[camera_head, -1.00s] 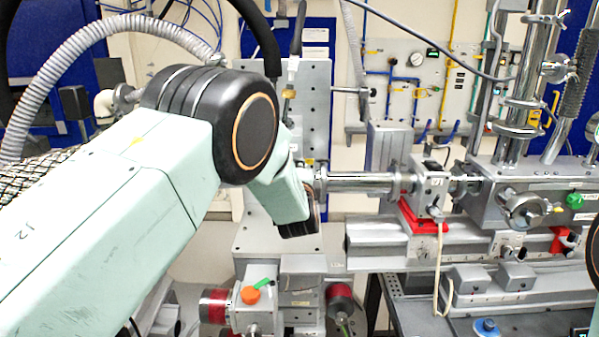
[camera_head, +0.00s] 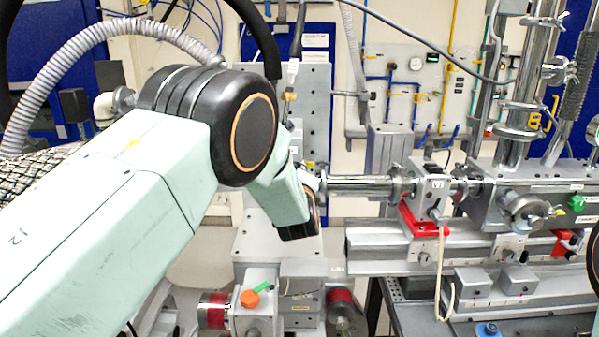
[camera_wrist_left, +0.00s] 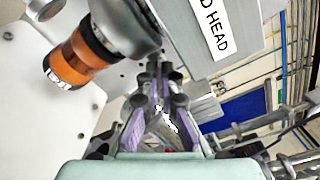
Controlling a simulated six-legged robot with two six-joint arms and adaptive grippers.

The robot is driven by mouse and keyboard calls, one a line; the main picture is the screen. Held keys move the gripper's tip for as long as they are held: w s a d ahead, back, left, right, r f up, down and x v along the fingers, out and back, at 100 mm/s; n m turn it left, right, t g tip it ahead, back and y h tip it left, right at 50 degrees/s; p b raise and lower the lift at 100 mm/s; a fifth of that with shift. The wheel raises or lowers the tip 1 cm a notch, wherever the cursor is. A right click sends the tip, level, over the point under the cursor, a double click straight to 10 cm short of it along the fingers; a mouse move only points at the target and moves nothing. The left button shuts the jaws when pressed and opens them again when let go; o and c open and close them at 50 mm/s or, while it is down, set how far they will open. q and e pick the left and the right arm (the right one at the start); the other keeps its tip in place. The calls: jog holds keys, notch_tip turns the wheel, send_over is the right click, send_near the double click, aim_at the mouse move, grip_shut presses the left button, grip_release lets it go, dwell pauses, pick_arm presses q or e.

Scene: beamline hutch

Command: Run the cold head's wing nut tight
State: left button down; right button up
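My left gripper (camera_wrist_left: 163,78) shows in the left wrist view, with purple-padded fingers drawn close together at the tips. I cannot tell whether anything is between the tips. A grey block labelled "D HEAD" (camera_wrist_left: 205,45), the first letters cut off, stands just beyond and to the right of the tips. I cannot make out the wing nut in any view. In the head view my left arm reaches toward the upright grey plate (camera_head: 312,95), and its wrist hides the gripper and what it faces. My right gripper is not in view.
An orange-brown cylinder (camera_wrist_left: 82,55) on a dark round body lies close left of the fingers. A metal tube (camera_head: 358,187) runs right from my left wrist to a small block on a red mount (camera_head: 423,226).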

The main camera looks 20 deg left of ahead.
pick_arm(q)
jog(key=shift+s+f, duration=0.1)
jog(key=shift+f, duration=0.2)
jog(key=c, duration=1.9)
grip_release()
jog(key=shift+o, duration=0.3)
jog(key=shift+d+r, duration=0.1)
jog(key=shift+r, duration=0.15)
jog(key=shift+s, duration=0.15)
jog(key=v, duration=0.7)
jog(key=shift+s+d, duration=0.1)
jog(key=shift+s, duration=0.2)
